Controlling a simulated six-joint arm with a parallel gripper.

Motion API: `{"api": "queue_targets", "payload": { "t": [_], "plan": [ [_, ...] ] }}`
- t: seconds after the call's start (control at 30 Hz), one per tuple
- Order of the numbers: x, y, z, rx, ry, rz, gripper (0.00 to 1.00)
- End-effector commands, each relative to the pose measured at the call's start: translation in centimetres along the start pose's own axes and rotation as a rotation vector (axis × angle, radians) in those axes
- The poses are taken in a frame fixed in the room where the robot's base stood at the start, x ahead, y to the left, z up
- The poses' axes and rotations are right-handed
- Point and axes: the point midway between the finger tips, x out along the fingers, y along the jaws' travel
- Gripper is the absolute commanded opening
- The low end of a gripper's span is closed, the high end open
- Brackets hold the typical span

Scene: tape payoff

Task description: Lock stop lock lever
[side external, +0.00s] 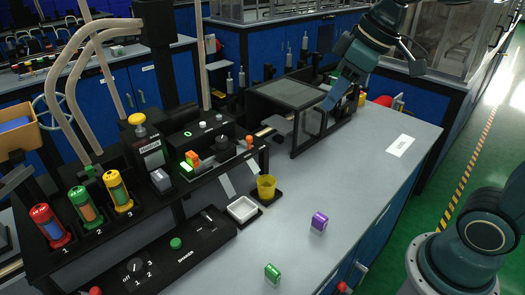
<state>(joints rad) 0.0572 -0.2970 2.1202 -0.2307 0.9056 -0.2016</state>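My gripper (329,103) hangs at the upper middle right of the side external view, pointing down and left. It is over or beside a black-framed station (292,95) with a flat grey top. Its fingertips are small and partly merge with the dark background, so I cannot tell whether they are open or hold anything. I cannot pick out the stop lock lever for certain. A small orange knob (249,140) stands on the black machine, well left of my gripper.
A purple block (319,221) and a green block (272,272) lie on the grey bench. A yellow cup (266,187) and a white tray (242,209) stand by the machine. Red (51,225), green (85,206) and yellow (117,190) canisters stand left. The bench's right part is mostly clear.

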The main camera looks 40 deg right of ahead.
Motion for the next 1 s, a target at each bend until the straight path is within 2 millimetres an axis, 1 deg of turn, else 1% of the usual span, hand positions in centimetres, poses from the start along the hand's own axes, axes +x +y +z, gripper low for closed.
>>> {"api": "queue_targets", "payload": {
  "t": [0.03, 0.2, 0.4, 0.8, 1.0],
  "plan": [
    [-0.2, -0.2, 0.5, 0.009, 0.003, 0.005, 0.38],
    [-0.6, -0.4, 1.7, 0.041, 0.007, 0.018, 0.38],
    [-0.7, -0.6, 2.4, 0.057, 0.009, 0.025, 0.38],
    [-0.8, -0.6, 2.4, 0.061, 0.008, 0.026, 0.39],
    [-0.7, -0.1, 1.4, 0.088, -0.011, 0.025, 0.39]
  ]
}}
